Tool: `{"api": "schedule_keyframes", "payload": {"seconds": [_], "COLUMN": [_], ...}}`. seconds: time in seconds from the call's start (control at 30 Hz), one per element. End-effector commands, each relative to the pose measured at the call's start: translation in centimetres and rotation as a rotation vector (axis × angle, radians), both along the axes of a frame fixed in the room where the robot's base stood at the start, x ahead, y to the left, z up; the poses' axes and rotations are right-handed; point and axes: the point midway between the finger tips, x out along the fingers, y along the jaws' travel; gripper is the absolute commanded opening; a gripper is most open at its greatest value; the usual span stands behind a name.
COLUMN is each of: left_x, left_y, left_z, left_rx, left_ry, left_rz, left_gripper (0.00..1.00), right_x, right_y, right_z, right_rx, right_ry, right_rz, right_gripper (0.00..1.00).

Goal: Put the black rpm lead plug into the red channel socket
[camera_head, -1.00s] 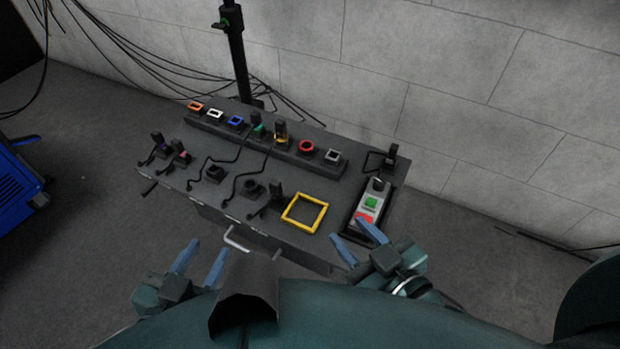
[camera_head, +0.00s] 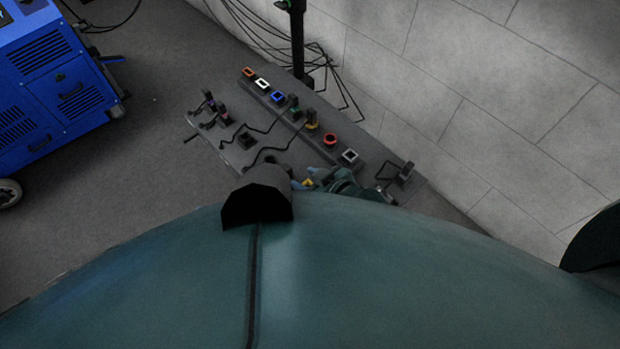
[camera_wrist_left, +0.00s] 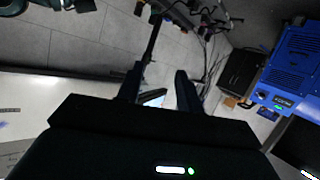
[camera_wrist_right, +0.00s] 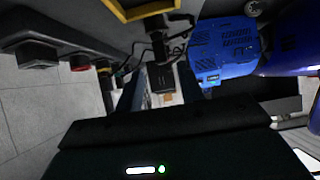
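The red channel socket (camera_head: 330,140) sits in the raised back row of the dark panel, and its red rim shows at the upper left of the right wrist view (camera_wrist_right: 78,62). A black plug (camera_wrist_right: 158,38), likely the rpm lead plug, stands by the yellow frame in the right wrist view; in the head view my arm and body hide that spot. My right gripper (camera_wrist_right: 158,95) is open and empty, with the plug beyond its fingertips; it shows low over the panel's front in the head view (camera_head: 304,184). My left gripper (camera_wrist_left: 157,88) is open and empty, away from the panel.
The yellow square frame (camera_wrist_right: 130,8) is close above my right fingers. Other plugs, including a yellow one (camera_head: 312,119) and a black one (camera_head: 405,172) at the right end, stand on the panel. A blue cart (camera_head: 55,85) is at left. A black pole (camera_head: 297,40) rises behind.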

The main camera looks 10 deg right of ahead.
Motion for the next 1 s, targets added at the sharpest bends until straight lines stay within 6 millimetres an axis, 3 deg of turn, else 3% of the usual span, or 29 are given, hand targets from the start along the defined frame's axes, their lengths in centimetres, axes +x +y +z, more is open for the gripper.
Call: {"api": "schedule_keyframes", "payload": {"seconds": [0.33, 0.5, 1.0], "left_x": [-0.7, -0.3, -0.1], "left_y": [0.9, 0.4, -0.3], "left_z": [-0.7, -1.9, -3.2], "left_rx": [0.03, 0.06, 0.089], "left_ry": [-0.107, -0.099, -0.088], "left_rz": [0.008, -0.018, -0.048], "left_gripper": [0.36, 0.36, 0.36], "right_x": [2.9, 4.2, 5.3], "right_y": [2.1, 3.0, 3.9], "right_z": [-2.8, -3.5, -4.2], "right_rx": [0.001, 0.0, -0.001], "right_ry": [-0.004, -0.004, -0.002], "right_rz": [0.0, -0.001, 0.0], "right_gripper": [0.38, 0.38, 0.38]}}
